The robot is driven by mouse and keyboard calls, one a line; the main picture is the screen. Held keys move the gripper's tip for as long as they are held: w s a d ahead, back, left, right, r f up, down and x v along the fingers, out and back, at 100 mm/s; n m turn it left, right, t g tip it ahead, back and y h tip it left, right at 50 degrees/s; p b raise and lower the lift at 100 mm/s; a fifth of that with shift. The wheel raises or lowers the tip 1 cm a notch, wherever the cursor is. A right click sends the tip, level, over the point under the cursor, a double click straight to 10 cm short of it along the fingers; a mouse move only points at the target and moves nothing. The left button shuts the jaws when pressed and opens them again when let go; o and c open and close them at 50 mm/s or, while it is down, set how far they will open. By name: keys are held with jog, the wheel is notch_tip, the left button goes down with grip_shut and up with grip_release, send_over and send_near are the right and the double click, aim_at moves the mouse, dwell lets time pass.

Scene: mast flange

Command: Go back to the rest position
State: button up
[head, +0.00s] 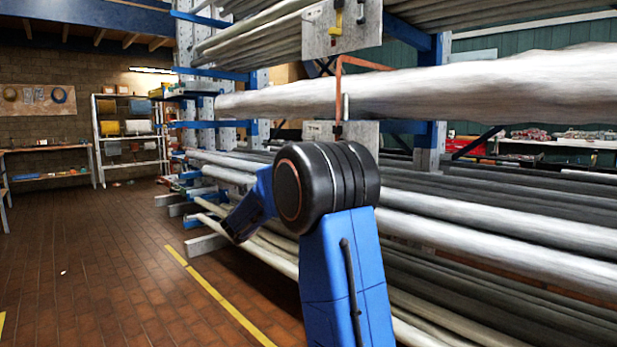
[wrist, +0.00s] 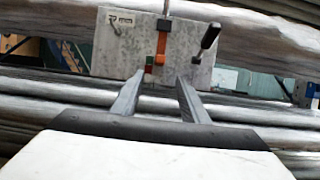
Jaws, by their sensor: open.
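My gripper (wrist: 159,80) shows in the wrist view with its two grey fingers apart and nothing between them. Its fingertips point at the lower part of a worn grey plate (wrist: 118,40). The plate bears an upright orange piece (wrist: 162,46), a black lever (wrist: 209,37) leaning to the right, and a small red and green mark (wrist: 148,68). I cannot tell how far the fingertips are from the plate. In the head view my blue arm and its black joint stand before the rack, and the gripper cannot be made out.
A rack with long grey pipes (head: 480,85) fills the right side. A grey plate with a yellow handle (head: 340,22) hangs above, and an orange bar (head: 362,63) juts near it. Brick floor (head: 90,260) with a yellow line (head: 215,293) lies open at left, before shelves (head: 128,128).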

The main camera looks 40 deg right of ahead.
jog(key=shift+a+f, duration=0.3)
jog(key=shift+a, duration=0.35)
jog(key=s+a+f+m+y, duration=0.3)
jog(key=s+f+y, duration=0.15)
jog(key=s, duration=0.45)
jog(key=s+a+f+m+g+y, duration=0.1)
jog(key=s+a+f+m+y, duration=0.3)
jog(key=s, duration=0.4)
jog(key=s+a+f+m+y, duration=0.25)
jog(key=s+f, duration=0.35)
jog(key=s, duration=0.3)
jog(key=s+a+f+m+t+y, duration=0.2)
jog(key=s+a+f+m+y, duration=0.2)
jog(key=a, duration=0.7)
jog(key=s+a+f+m+t+y, duration=0.2)
jog(key=s+a+f+m+y, duration=0.3)
jog(key=a, duration=0.6)
jog(key=s+f+y, duration=0.2)
jog(key=s+f, duration=0.1)
jog(key=s, duration=0.1)
jog(key=shift+s+a, duration=0.3)
jog(key=shift+s, duration=0.1)
